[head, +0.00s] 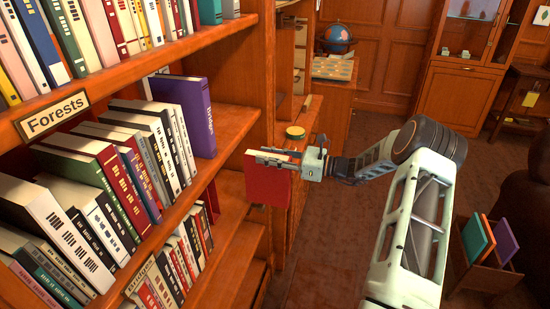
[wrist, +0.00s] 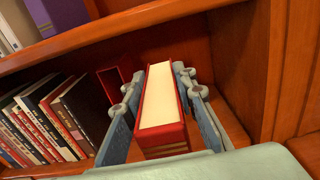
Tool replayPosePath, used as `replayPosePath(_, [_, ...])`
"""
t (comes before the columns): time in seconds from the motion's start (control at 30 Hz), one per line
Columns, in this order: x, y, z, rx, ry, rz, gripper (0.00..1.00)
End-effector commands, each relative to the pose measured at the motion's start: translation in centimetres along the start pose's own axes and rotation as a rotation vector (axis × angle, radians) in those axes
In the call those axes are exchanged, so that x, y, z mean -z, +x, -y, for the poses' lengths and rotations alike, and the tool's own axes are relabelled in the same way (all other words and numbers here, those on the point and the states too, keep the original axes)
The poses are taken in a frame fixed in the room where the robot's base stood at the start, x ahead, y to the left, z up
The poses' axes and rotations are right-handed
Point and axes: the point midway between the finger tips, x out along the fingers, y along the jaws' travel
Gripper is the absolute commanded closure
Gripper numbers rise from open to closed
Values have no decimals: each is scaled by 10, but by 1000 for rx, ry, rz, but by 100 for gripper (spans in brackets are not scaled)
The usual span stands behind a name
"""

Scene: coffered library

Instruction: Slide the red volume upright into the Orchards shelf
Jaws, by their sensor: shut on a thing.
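The red volume (head: 266,180) is held upright in my gripper (head: 276,160), in front of the bookcase's right end in the head view. In the wrist view the red volume (wrist: 161,120) stands between the two fingers of my gripper (wrist: 156,88), its cream page edges facing the camera. Beyond it is a shelf bay (wrist: 225,112) with leaning books on the left and bare room on the right. I cannot read an Orchards label; the lower shelf's label (head: 141,278) is only partly visible.
The shelf labelled Forests (head: 52,115) holds several books and a purple volume (head: 198,115). In the wrist view, dark books (wrist: 82,115) and a red-edged upright piece (wrist: 113,86) stand left of the held volume. The bookcase's side panel (wrist: 262,75) is at right.

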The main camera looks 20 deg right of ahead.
Motion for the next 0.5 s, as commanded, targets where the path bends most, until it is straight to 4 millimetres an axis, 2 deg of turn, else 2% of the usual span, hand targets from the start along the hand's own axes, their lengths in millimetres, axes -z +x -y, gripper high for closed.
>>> replayPosePath(0.5, [-1,49,-1,-3,-2,6,100])
